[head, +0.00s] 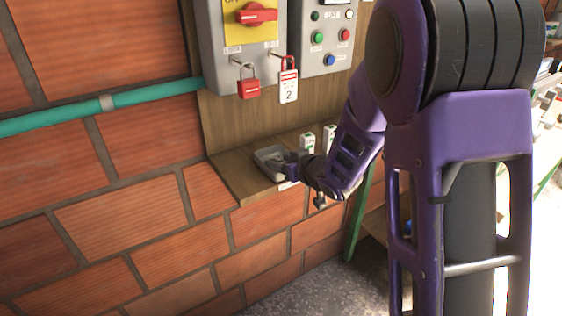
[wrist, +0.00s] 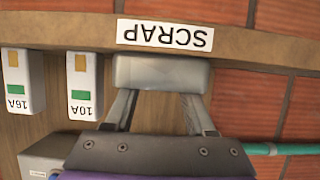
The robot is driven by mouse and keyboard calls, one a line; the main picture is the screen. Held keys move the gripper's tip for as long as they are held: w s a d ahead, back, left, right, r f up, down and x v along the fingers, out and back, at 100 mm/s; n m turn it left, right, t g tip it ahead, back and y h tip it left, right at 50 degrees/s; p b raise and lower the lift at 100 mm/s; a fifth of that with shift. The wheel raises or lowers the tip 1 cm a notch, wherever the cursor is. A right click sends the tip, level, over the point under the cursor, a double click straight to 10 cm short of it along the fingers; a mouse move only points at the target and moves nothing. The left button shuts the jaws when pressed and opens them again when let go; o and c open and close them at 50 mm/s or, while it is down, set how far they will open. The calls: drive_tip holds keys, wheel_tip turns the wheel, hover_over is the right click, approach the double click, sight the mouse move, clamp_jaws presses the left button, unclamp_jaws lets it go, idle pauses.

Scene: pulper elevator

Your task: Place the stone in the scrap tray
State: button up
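The scrap tray (head: 266,155) is a small grey tray on the wooden ledge in the head view. In the wrist view a grey rounded face, likely the tray's wall (wrist: 162,72), lies just beyond my fingertips, by the upside-down SCRAP label (wrist: 165,35). My gripper (head: 283,165) is at the tray. In the wrist view my gripper's two fingers (wrist: 161,97) stand apart and reach to the grey face. A brownish area shows between them. I cannot make out the stone in either view.
Two breakers, 16A (wrist: 22,80) and 10A (wrist: 85,85), stand on the ledge beside the tray. Control boxes with a red switch (head: 257,15) and a red padlock (head: 248,88) hang above. A teal pipe (head: 60,118) runs along the brick wall.

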drive_tip(key=p+v, duration=0.1)
drive_tip(key=v, duration=1.1)
drive_tip(key=shift+f, duration=0.1)
